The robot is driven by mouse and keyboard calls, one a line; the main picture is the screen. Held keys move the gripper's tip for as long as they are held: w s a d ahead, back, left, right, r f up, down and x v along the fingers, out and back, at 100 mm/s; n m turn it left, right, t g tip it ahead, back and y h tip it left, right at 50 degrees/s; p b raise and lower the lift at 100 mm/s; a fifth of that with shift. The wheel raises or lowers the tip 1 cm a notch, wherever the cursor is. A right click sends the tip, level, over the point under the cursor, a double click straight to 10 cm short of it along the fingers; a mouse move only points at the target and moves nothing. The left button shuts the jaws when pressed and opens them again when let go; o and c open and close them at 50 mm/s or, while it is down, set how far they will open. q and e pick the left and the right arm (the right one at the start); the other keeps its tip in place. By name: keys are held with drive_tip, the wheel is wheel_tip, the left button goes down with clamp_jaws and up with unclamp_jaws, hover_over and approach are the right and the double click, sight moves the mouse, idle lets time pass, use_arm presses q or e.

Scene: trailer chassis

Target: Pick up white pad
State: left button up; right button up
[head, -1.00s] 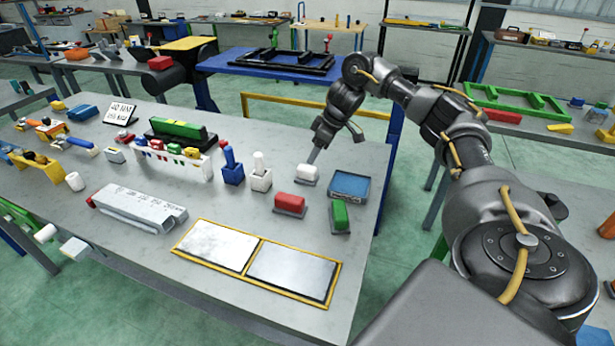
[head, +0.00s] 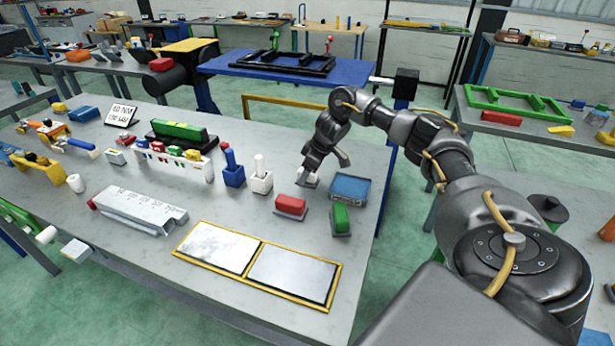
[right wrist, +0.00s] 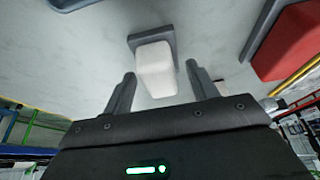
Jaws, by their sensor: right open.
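The white pad (right wrist: 155,70) is a small white block on a grey base (right wrist: 150,38). In the right wrist view it sits between the two open fingers of my right gripper (right wrist: 160,80), with a gap on both sides. In the head view my right gripper (head: 312,176) is down over the pad, which is mostly hidden there; only a bit of white and grey base shows. I cannot tell how deep the fingers reach along the pad. My left gripper is not in view.
A blue box (head: 350,187) is to the right of the gripper. A yellow-framed tray (head: 228,276) lies at the table's front.

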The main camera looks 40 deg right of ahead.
sight(300, 172)
drive_tip(key=c, duration=1.1)
drive_tip(key=shift+c, duration=0.2)
drive_tip(key=shift+r, duration=0.1)
drive_tip(key=shift+r, duration=0.5)
drive_tip(key=r, duration=0.1)
drive_tip(key=a+r, duration=0.1)
drive_tip(key=s+r, duration=0.1)
drive_tip(key=r, duration=0.1)
drive_tip(key=shift+a+b, duration=0.25)
drive_tip(key=shift+b, duration=0.15)
drive_tip(key=s+a+r+p, duration=0.2)
drive_tip(key=s+a+r, duration=0.5)
drive_tip(key=a, duration=0.2)
drive_tip(key=shift+s+a+r+p, duration=0.15)
drive_tip(key=shift+a+r+p, duration=0.2)
drive_tip(key=shift+a+r, duration=0.05)
